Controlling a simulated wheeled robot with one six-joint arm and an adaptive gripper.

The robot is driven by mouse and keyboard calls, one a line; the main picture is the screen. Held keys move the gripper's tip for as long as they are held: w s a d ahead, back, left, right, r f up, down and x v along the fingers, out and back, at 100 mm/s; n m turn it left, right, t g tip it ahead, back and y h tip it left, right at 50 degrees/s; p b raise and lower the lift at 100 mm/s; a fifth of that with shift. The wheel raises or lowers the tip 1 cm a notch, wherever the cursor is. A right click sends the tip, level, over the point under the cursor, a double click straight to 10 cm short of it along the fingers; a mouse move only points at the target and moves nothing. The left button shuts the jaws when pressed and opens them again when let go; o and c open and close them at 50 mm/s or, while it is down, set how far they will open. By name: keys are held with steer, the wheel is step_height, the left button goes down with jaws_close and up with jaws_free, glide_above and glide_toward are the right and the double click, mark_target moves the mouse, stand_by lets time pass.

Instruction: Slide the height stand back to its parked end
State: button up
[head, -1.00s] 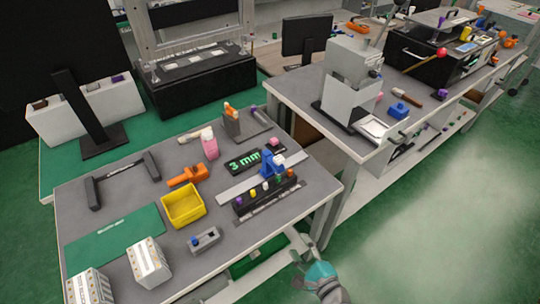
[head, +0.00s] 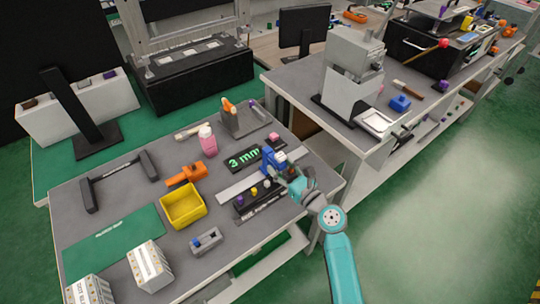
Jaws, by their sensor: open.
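A yellow bin (head: 183,205), an orange clamp-like item (head: 186,175), a pink bottle (head: 207,140) and a small grey switch box (head: 206,241) lie left of the rail. A grey bench with a press (head: 350,85) stands to the right.

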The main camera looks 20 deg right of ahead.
mark_target(270, 156)
steer(key=x, duration=0.6)
jaws_close()
